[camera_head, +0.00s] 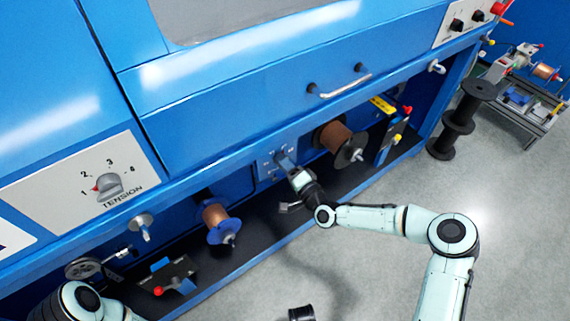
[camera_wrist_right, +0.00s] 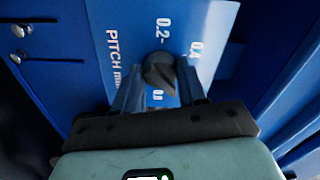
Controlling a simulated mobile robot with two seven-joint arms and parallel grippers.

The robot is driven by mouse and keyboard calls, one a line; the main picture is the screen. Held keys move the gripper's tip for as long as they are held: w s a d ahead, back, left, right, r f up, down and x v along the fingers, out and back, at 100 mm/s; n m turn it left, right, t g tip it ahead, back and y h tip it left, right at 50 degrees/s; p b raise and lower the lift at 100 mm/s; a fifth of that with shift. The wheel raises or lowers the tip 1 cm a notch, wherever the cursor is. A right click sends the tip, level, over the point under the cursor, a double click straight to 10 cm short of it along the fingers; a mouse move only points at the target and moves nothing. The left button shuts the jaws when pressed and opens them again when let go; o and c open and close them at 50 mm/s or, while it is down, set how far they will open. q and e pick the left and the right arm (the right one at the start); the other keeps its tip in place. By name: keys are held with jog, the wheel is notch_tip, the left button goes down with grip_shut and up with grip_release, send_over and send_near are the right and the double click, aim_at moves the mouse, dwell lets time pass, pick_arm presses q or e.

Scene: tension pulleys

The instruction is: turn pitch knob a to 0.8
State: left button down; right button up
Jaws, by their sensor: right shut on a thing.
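My right gripper (camera_head: 287,163) reaches the small dial plate (camera_head: 266,167) under the machine's front. In the right wrist view its two fingers stand on either side of the knob, shut on it. The knob itself is mostly hidden by the gripper in the head view. Only a link of my left arm shows at the lower left; its gripper is out of view.
A tension dial (camera_head: 109,187) sits on the panel at left. Copper spools (camera_head: 216,217) and (camera_head: 334,138) flank the pitch plate. A silver handle (camera_head: 345,84) sticks out above. Black reels (camera_head: 462,120) stand at right. The grey floor (camera_head: 385,285) in front is mostly clear.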

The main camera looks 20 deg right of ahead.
jog(key=m, duration=0.4)
jog(key=shift+m, duration=0.3)
pick_arm(q)
jog(key=shift+s+f, duration=0.1)
pick_arm(e)
jog(key=shift+m, duration=2)
jog(key=o, duration=1)
jog(key=shift+o, duration=0.2)
pick_arm(q)
jog(key=shift+t, duration=0.4)
jog(key=shift+w+d+r+p, duration=0.2)
jog(key=shift+w+r+p, duration=0.2)
jog(key=shift+r, duration=0.35)
jog(key=shift+w+d+r+p, duration=0.3)
jog(key=shift+r+p, duration=0.15)
jog(key=shift+r, duration=0.25)
jog(key=shift+w+d+r+p, duration=0.15)
jog(key=shift+w+r+p, duration=0.25)
jog(key=shift+r, duration=0.35)
pick_arm(e)
jog(key=v, duration=1.3)
jog(key=shift+s, duration=0.2)
jog(key=shift+r, duration=0.1)
